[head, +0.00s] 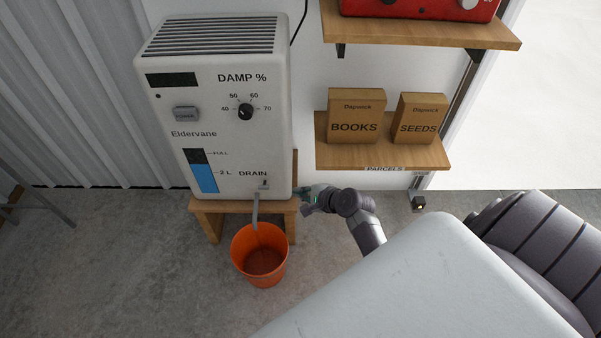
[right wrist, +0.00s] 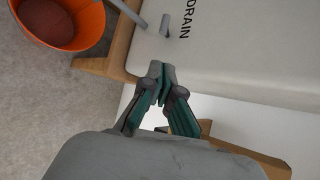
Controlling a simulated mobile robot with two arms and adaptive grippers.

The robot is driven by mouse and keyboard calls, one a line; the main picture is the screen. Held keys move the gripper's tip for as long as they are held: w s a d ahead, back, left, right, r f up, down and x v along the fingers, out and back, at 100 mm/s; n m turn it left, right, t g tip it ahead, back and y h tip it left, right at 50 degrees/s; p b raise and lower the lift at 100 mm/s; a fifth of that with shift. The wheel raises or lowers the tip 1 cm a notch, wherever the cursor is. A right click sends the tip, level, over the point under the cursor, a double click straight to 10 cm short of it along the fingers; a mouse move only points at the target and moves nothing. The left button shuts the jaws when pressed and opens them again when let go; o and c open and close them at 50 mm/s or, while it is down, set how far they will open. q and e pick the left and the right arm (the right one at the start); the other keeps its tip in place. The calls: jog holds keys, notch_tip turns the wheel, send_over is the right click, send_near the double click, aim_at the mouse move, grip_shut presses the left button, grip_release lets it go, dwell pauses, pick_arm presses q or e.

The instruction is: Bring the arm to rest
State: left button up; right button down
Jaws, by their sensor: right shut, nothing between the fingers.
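My right gripper (head: 308,195) is beside the lower right corner of the white dehumidifier (head: 225,130), near its DRAIN lever (head: 264,184). In the right wrist view its fingers (right wrist: 160,80) are together at the tips with nothing between them. The dehumidifier's wall (right wrist: 225,55) is just ahead of the fingertips there; I cannot tell whether they touch. My right arm reaches in from the lower right of the head view. My left gripper is not in view.
An orange bucket (head: 247,243) stands on the floor under the grey drain spout (head: 255,212). The dehumidifier sits on a wooden stand (head: 213,207). To the right, a wall shelf (head: 333,157) holds two boxes, BOOKS (head: 355,112) and SEEDS (head: 420,116). The floor at left is mostly clear.

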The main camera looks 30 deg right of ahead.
dwell(0.3)
jog(key=s+a+f+n+g+h, duration=0.1)
jog(key=s+a+f+n+g, duration=0.35)
jog(key=s+f+n, duration=0.8)
jog(key=s+a+f+n+g+h, duration=0.1)
jog(key=s+a+f+n+g, duration=0.35)
jog(key=s+f+n, duration=0.8)
pick_arm(q)
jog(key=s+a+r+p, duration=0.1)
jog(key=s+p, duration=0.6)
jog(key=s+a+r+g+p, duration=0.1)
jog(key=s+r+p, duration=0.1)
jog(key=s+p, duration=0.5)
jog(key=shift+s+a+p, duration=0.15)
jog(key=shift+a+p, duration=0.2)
jog(key=shift+p, duration=0.05)
pick_arm(e)
jog(key=s+d+r, duration=0.1)
jog(key=s+r, duration=0.2)
jog(key=s, duration=0.5)
jog(key=s+r+m+g, duration=0.1)
jog(key=s+r, duration=0.2)
jog(key=s, duration=0.6)
jog(key=shift+s+d+r+h, duration=0.15)
jog(key=shift+d+h, duration=0.15)
jog(key=shift+d, duration=0.05)
